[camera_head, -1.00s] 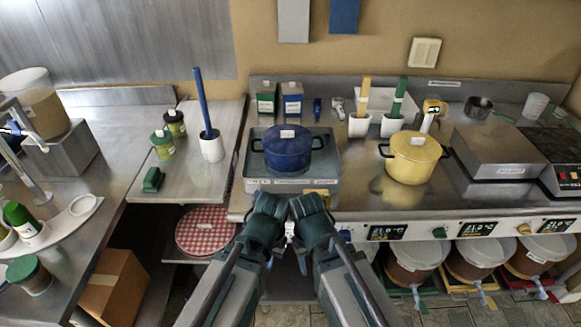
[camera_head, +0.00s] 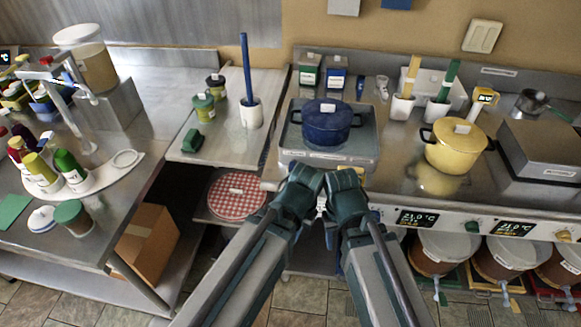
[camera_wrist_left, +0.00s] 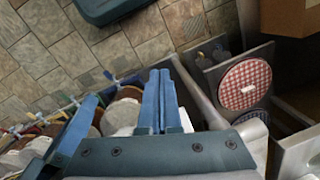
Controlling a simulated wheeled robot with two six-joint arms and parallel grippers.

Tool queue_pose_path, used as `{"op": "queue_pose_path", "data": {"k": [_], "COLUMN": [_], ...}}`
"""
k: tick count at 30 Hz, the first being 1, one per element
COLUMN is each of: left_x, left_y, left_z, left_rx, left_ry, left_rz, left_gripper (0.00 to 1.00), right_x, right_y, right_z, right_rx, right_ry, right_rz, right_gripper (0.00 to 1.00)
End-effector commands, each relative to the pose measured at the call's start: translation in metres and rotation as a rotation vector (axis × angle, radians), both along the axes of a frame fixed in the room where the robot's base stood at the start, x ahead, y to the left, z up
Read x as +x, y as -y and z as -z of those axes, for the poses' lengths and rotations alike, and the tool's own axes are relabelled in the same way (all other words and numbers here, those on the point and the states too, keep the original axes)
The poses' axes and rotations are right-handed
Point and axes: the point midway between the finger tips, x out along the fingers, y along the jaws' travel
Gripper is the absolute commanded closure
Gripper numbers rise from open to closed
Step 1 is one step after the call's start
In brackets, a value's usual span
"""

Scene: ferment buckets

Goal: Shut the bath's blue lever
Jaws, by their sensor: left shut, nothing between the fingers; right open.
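A blue lidded pot (camera_head: 326,122) sits in a shallow steel tray-like bath (camera_head: 361,154) on the counter. I cannot make out a blue lever on the bath; my forearms cover part of the counter front below it. My left gripper (camera_head: 304,181) and right gripper (camera_head: 345,181) are side by side in front of the bath, with their fingers hidden in the head view. In the left wrist view my left fingers (camera_wrist_left: 165,98) are shut together and empty, above the floor in front of the counter. My right gripper is open.
Buckets with taps (camera_head: 434,252) stand under the counter's control panel. A yellow pot (camera_head: 455,146) is right of the bath. A red checked round (camera_head: 237,195) lies on a low shelf, with a cardboard box (camera_head: 147,244) left of it.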

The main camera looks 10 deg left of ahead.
Motion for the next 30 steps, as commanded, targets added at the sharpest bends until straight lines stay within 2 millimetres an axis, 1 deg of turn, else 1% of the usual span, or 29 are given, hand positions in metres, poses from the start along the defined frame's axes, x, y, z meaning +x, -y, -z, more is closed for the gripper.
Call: {"op": "queue_pose_path", "data": {"k": [5, 11, 17, 21, 27, 30], "left_x": [0.014, 0.051, 0.088, 0.113, 0.141, 0.149], "left_y": [-0.006, -0.026, -0.056, -0.081, -0.117, -0.130], "left_z": [-0.017, -0.055, -0.093, -0.121, -0.153, -0.163], "left_rx": [-0.035, -0.146, -0.269, -0.344, -0.410, -0.424], "left_ry": [-0.022, -0.055, -0.035, 0.013, 0.106, 0.145], "left_rz": [0.076, 0.315, 0.589, 0.781, 1.012, 1.096], "left_gripper": [1.00, 1.00, 1.00, 1.00, 1.00, 1.00], "right_x": [0.000, 0.000, 0.000, 0.000, 0.000, 0.000], "right_y": [0.000, 0.000, 0.000, 0.000, 0.000, 0.000], "right_z": [-0.018, -0.055, -0.092, -0.116, -0.143, -0.152], "right_rx": [0.000, 0.000, 0.000, 0.000, 0.000, 0.000], "right_ry": [0.000, 0.000, 0.000, 0.000, 0.000, 0.000], "right_rz": [0.000, -0.001, -0.001, -0.002, -0.002, -0.002], "right_gripper": [0.50, 0.50, 0.50, 0.50, 0.50, 0.50]}}
